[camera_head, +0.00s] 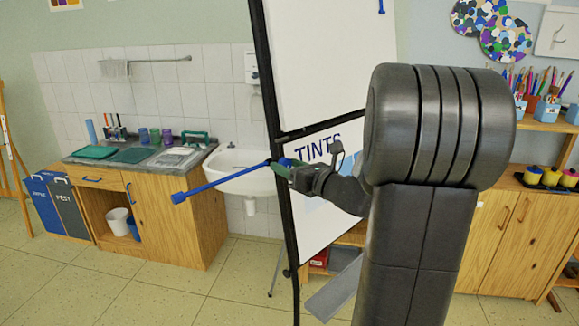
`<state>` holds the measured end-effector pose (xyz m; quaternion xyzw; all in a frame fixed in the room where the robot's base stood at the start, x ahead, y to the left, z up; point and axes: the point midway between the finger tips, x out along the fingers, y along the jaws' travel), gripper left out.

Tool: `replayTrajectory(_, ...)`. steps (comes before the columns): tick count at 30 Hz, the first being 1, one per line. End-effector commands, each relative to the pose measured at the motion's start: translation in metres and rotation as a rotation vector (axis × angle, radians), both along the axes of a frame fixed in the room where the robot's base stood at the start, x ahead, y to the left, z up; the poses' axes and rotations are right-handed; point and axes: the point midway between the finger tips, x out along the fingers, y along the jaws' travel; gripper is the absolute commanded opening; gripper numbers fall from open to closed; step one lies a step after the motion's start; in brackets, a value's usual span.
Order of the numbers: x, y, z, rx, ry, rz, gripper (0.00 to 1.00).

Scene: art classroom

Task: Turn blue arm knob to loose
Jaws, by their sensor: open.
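A blue arm (221,181) sticks out to the left from the black upright of a board stand, in front of the sink. Its far left end carries a small blue block (178,198). A small blue part that looks like the knob (286,162) shows at the upright, where the arm meets it. My gripper (283,169) is at this spot, pointing left, its tip close to or around the blue part. It is open. The tip is small in view and partly covers the joint, so I cannot tell whether it touches the knob or how the knob is turned.
The black upright (266,70) and white board (330,65) with a "TINTS" sheet (318,147) stand close to my arm. A sink (238,184) and wooden counter (165,215) are behind. Shelves with cups (553,113) stand right. The floor (180,290) at front left is clear.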

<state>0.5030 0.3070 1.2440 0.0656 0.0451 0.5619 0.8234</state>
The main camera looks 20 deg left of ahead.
Motion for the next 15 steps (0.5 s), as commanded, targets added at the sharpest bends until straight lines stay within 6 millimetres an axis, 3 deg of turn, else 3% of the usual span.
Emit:
replayTrajectory(2,0.0,-0.0001,0.0,0.0,0.0,0.0,0.52)
replayTrajectory(9,-0.0001,-0.0004,0.0,0.0,0.0,0.0,0.08)
replayTrajectory(15,-0.0001,-0.0004,-0.0006,-0.003,-0.008,0.002,0.08)
